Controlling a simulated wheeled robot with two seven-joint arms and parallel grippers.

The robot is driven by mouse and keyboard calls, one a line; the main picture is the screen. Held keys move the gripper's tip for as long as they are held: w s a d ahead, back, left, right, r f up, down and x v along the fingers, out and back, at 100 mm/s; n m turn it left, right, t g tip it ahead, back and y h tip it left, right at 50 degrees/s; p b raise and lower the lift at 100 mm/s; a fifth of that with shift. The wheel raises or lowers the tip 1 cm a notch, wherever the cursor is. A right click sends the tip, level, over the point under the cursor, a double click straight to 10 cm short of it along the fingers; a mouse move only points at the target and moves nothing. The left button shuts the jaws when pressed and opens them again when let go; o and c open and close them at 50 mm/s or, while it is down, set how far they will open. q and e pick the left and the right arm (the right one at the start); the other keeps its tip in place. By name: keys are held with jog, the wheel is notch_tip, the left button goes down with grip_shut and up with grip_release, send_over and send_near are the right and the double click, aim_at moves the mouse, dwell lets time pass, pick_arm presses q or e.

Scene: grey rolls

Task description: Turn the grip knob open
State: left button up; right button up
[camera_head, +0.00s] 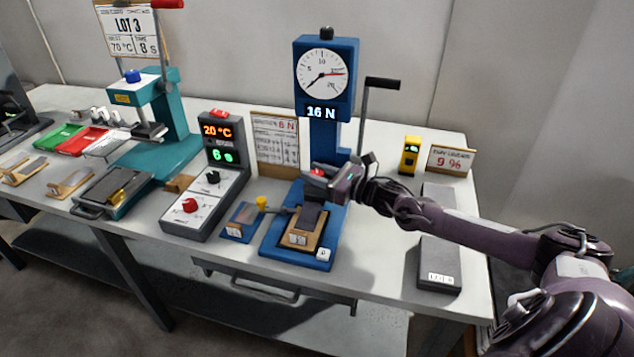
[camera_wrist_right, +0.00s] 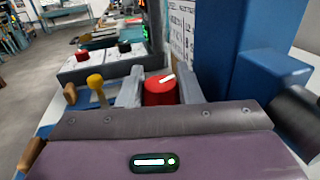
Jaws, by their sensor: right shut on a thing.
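The red grip knob (camera_head: 317,172) sits on the blue test stand (camera_head: 326,145), under a round dial and a display reading 16 N. In the right wrist view the red knob (camera_wrist_right: 160,91) stands between my two grey fingers, its white mark slanting up and right. My right gripper (camera_head: 334,180) reaches in from the right and is shut on this knob. A dark grey strip (camera_head: 311,216) on a wooden block lies on the stand's base just in front. My left gripper is not in view.
A control box (camera_head: 205,203) with a red and a black knob stands left. A small blue block (camera_head: 240,223) with a yellow-topped post is beside the stand. A tall black-handled lever (camera_head: 364,115) rises behind my gripper. Long grey blocks (camera_head: 438,264) lie right.

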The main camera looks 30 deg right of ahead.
jog(key=shift+y, duration=0.3)
jog(key=o, duration=0.7)
jog(key=shift+s, duration=0.1)
jog(key=shift+v, duration=3.85)
jog(key=shift+d+r, duration=0.1)
jog(key=shift+r, duration=0.05)
